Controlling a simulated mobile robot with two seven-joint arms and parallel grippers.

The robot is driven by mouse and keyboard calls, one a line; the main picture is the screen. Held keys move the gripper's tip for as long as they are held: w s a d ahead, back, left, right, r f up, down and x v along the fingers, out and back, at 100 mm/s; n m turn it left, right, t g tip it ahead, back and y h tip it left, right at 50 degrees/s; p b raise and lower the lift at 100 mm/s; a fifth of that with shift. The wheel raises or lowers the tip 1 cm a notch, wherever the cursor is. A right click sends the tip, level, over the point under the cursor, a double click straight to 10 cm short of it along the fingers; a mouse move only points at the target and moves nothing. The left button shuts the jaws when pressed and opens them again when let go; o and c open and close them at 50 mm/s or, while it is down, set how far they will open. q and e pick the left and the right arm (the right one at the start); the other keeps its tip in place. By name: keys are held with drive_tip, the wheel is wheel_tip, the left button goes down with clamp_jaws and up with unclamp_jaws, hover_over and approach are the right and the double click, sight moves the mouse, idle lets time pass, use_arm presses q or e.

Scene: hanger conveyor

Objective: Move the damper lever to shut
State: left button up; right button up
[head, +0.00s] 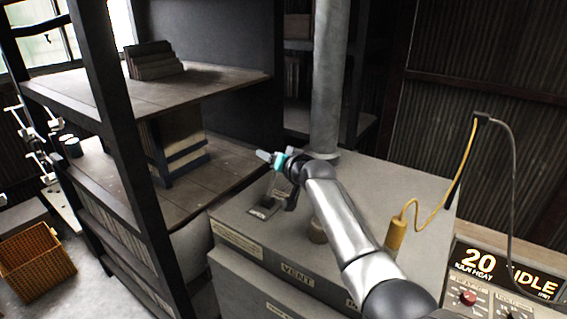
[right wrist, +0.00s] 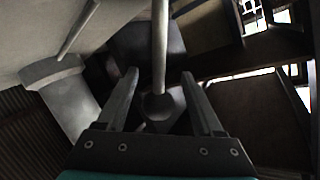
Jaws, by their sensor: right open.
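My right gripper (head: 282,188), with a teal body, is low over the grey cabinet top near its left edge. In the right wrist view, its two fingers (right wrist: 158,75) are spread apart. A thin pale rod, seemingly the damper lever (right wrist: 160,40), runs down between them to a dark rounded knob (right wrist: 158,106). I cannot tell whether either finger touches it. In the head view the lever is mostly hidden by the gripper. A small label plate (head: 262,211) lies beside it on the top.
A vertical pipe (head: 330,80) rises behind my right arm. A VENT label (head: 297,275) is on the cabinet front. A yellow handle on a cord (head: 396,235) stands to the right. Wooden shelves (head: 200,95) and a dark post (head: 105,90) are close on the left.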

drive_tip(key=shift+p+v, duration=0.35)
drive_tip(key=shift+v, duration=0.95)
drive_tip(key=v, duration=1.2)
drive_tip(key=shift+s, duration=0.3)
